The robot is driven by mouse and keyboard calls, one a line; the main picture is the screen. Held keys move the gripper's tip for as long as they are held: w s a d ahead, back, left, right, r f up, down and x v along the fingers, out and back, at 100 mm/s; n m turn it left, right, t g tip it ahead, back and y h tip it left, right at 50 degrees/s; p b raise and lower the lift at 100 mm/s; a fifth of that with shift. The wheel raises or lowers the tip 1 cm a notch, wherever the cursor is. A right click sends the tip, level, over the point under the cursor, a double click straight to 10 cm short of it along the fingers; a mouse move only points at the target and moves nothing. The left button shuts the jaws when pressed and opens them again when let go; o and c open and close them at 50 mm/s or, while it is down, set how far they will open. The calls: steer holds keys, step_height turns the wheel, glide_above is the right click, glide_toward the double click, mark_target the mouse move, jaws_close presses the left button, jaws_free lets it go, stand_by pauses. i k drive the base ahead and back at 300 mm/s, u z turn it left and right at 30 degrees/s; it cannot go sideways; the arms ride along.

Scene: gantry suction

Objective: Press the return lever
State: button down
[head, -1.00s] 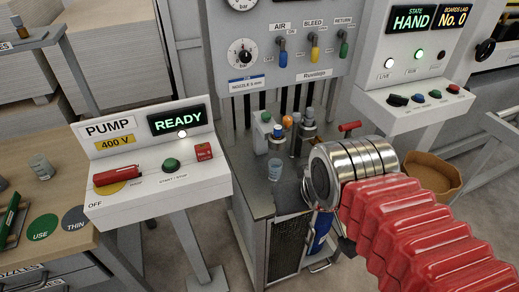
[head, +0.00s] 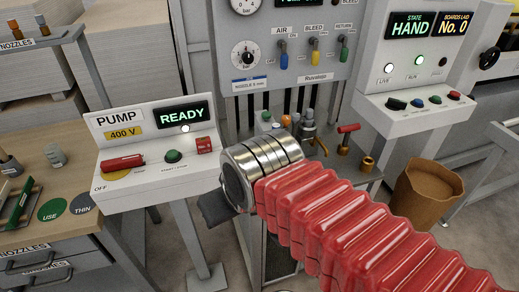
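The return lever (head: 343,49) is a small green-handled lever under the RETURN label, on the right of the grey panel (head: 291,78). A blue AIR lever (head: 284,53) and a yellow BLEED lever (head: 315,50) stand to its left. My arm, in a red ribbed sleeve with a metal cuff, reaches in from the lower right. A dark part of my gripper (head: 216,207) shows below the cuff, lower than the levers and well apart from them. Its fingers are mostly hidden behind the cuff.
The pump console (head: 153,181) with a READY display stands at left. Bottles and brass fittings, with a red-handled valve (head: 347,132), stand on the cabinet behind my arm. The HAND console (head: 420,104) and a brown bin (head: 424,193) are at right.

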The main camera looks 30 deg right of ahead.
mark_target(343, 39)
steer(key=u, duration=0.8)
steer(key=k, duration=1.3)
steer(key=z, duration=1.25)
steer(key=i, duration=0.9)
